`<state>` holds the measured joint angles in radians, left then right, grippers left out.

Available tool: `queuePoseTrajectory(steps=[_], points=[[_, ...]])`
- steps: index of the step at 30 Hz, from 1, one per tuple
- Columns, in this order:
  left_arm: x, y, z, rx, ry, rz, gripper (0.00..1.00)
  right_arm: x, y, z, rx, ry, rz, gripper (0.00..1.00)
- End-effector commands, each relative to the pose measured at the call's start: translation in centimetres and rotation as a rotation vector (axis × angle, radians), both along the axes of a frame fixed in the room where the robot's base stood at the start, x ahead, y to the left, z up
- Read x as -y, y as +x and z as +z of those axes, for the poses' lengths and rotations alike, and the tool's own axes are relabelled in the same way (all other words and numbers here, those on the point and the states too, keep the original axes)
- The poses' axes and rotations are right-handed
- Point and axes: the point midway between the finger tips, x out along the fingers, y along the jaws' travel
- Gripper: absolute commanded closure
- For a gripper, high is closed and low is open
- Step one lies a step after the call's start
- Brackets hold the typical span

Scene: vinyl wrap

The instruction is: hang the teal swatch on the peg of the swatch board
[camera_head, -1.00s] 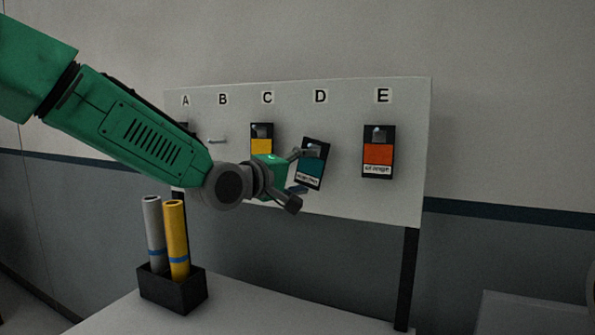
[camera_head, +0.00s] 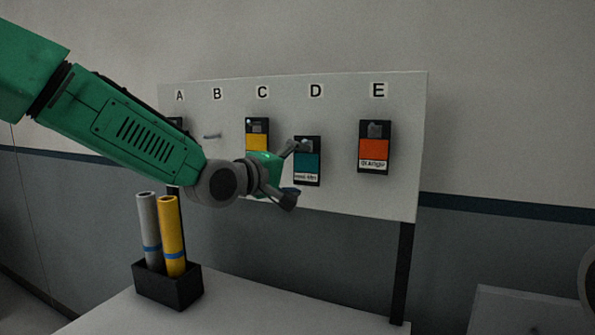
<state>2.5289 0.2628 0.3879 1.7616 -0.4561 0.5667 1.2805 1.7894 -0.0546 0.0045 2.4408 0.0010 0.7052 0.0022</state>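The teal swatch (camera_head: 307,163), a dark card with a teal patch and a white label, is upright against the swatch board (camera_head: 340,195) under the letter D. A small grey piece shows at its top, where the peg would be; I cannot tell exactly how it sits on the peg. My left gripper (camera_head: 294,173) is at the swatch's left side with its fingers spread apart. The upper finger is near the swatch's upper left edge and overlaps it slightly in view; the lower finger is below and left. No swatch is between the fingers. My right gripper is not in view.
An orange swatch (camera_head: 374,148) hangs under E and a yellow swatch (camera_head: 257,140) under C. The peg under B (camera_head: 212,136) is bare. My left arm mostly covers a dark card under A. A black box (camera_head: 168,288) with grey and yellow rolls stands on the table below.

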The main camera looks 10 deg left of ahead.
Motion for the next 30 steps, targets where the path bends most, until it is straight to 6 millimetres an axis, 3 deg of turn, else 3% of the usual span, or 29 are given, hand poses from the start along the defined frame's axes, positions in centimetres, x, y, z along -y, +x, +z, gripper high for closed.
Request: queuePoseTrajectory(steps=[20, 25, 30], points=[[-0.1, -0.2, 0.4, 0.007, -0.002, -0.001, 0.18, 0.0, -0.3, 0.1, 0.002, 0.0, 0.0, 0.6], [-1.1, -2.0, 0.5, 0.005, -0.005, 0.0, 0.18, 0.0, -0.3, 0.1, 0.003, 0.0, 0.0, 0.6], [-2.9, -5.3, 0.7, 0.005, -0.006, -0.001, 0.18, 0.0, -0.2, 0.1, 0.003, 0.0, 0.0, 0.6]])
